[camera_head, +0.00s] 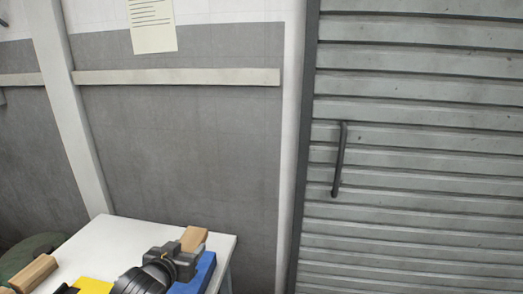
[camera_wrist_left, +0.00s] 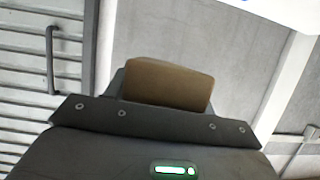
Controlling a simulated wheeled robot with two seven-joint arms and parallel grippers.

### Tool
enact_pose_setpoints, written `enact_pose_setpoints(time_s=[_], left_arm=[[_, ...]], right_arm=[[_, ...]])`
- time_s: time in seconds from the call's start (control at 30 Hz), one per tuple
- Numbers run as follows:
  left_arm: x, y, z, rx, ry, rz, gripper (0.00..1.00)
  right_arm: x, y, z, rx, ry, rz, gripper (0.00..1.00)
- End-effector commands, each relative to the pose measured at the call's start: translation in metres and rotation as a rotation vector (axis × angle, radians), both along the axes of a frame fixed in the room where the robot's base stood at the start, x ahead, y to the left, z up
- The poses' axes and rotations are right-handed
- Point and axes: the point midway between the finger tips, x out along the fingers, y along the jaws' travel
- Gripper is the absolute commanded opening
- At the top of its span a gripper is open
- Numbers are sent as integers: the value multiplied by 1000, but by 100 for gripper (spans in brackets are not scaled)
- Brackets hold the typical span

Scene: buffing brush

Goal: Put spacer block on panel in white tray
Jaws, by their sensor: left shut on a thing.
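My left gripper (camera_head: 186,252) is shut on a wooden block (camera_head: 195,238), held over the right part of the white table. The block sticks out beyond the fingers toward the table's far side. In the left wrist view the block's brown end (camera_wrist_left: 168,84) shows above the dark gripper body. I cannot tell from its shape alone whether it is the spacer block. Neither the panel nor the white tray can be made out. My right gripper is not in view.
The white table (camera_head: 110,240) has bare room at the back. A blue object (camera_head: 204,270) lies under the left gripper, and a yellow one (camera_head: 93,286) is at the front. Another wooden piece (camera_head: 35,272) is at the left, near a green round object (camera_head: 30,247). A wall stands behind.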

Motion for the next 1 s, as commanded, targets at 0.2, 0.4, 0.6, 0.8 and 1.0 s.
enact_pose_setpoints(time_s=[0.2, 0.4, 0.6, 0.8, 1.0], left_arm=[[7, 7, 66, -16, -6, 86, 26], [4, 9, 95, -17, 6, 114, 26], [3, 9, 99, -22, 11, 119, 26], [3, 9, 99, -18, 10, 118, 26], [3, 10, 99, -19, 10, 121, 26]], right_arm=[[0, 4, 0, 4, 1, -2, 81], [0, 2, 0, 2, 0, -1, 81], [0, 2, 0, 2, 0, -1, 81], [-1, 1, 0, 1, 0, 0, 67], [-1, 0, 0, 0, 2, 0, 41]])
